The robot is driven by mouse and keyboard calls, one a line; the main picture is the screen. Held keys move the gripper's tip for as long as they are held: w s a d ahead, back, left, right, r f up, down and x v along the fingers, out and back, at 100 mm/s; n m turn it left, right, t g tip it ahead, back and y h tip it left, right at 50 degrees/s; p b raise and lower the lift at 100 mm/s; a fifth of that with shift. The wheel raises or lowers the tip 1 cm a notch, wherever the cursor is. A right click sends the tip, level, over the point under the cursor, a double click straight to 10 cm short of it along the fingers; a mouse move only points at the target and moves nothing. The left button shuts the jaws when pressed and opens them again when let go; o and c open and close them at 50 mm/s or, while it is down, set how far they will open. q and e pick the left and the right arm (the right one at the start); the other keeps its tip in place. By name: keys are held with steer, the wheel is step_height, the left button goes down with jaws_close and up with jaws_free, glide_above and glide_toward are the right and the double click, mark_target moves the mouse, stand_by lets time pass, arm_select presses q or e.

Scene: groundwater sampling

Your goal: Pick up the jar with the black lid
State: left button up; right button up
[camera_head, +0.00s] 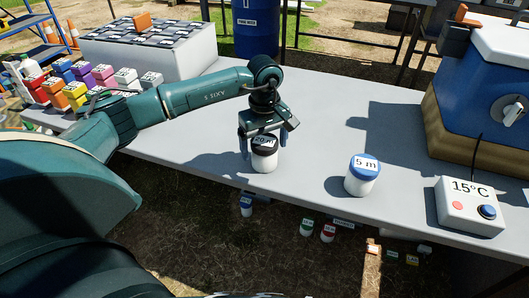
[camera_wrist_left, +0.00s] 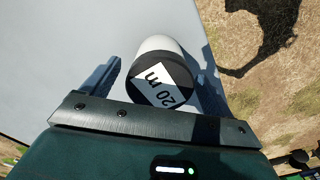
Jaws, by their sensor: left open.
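The jar with the black lid (camera_head: 264,157) stands upright on the grey table, white-bodied, its label reading "20 m". It also shows in the left wrist view (camera_wrist_left: 161,76), seen from above. My left gripper (camera_head: 266,143) is open over the jar, with one finger on each side of the lid. In the wrist view the fingers (camera_wrist_left: 156,90) flank the jar, and a gap shows on the left side; contact on the right side is hard to tell. My right gripper is not in view.
A white jar with a blue lid marked "5 m" (camera_head: 362,175) stands to the right. A 15°C control box (camera_head: 470,205) and a blue cooler (camera_head: 487,75) are farther right. Coloured blocks (camera_head: 75,95) sit at left. The table's front edge is close to the jar.

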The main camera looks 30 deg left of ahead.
arm_select(q)
steer(key=shift+c, duration=0.2)
steer(key=c, duration=1.2)
steer(key=shift+r, duration=0.1)
